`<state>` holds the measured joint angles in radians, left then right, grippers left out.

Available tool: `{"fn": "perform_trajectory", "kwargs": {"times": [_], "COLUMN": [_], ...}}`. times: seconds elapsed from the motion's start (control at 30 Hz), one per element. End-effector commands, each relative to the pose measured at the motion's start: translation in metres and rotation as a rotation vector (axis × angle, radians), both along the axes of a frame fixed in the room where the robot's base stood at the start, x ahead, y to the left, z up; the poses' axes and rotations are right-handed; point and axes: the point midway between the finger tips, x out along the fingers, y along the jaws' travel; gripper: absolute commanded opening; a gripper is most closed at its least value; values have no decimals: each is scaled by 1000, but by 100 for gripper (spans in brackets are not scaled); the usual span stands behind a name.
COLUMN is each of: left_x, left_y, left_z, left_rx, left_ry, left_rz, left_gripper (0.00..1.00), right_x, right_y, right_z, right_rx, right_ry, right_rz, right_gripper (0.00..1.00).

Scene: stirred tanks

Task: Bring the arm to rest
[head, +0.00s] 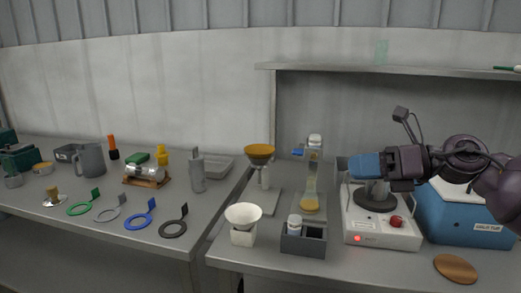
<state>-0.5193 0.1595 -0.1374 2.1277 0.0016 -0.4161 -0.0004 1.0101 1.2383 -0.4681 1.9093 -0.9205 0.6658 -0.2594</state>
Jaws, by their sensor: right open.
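My right arm (465,158) comes in from the right edge. Its gripper (352,166), with blue fingers, is open and hangs above the white stirrer base (382,228). The base has a lit red lamp, a red knob and a dark round plate (376,203) on top. A greyish vessel stands on that plate, partly hidden by the gripper; I cannot tell whether they touch. My left gripper is not in view.
A blue box (462,217) stands right of the stirrer, with a brown disc (456,268) in front. A grey caddy (303,242) and a white funnel (243,216) stand left. A shelf (400,69) runs above. Coloured rings lie on the left bench (60,240).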

Motion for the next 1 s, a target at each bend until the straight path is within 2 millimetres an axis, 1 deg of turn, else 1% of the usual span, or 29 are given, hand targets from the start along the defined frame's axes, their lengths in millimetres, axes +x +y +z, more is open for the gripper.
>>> {"fn": "perform_trajectory", "kwargs": {"times": [0.03,0.1,0.23,0.37,0.47,0.63,0.77,0.8,0.87,1.0], "left_x": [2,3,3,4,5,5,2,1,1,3], "left_y": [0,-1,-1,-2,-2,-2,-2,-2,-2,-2], "left_z": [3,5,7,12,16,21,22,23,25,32], "left_rx": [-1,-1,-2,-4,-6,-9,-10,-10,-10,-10], "left_ry": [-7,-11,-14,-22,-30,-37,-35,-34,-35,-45], "left_rz": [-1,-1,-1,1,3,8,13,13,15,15], "left_gripper": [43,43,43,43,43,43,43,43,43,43], "right_x": [-1,-1,2,4,4,-2,-13,-18,-25,-49], "right_y": [6,12,13,6,-2,-19,-32,-35,-41,-52], "right_z": [1,2,-5,-23,-43,-86,-123,-135,-153,-196], "right_rx": [98,241,502,725,876,1100,1248,1290,1351,1478], "right_ry": [50,128,298,473,606,827,985,1032,1100,1250], "right_rz": [-23,-66,-160,-264,-348,-495,-611,-645,-698,-818], "right_gripper": [57,57,57,57,57,57,57,57,57,57]}}
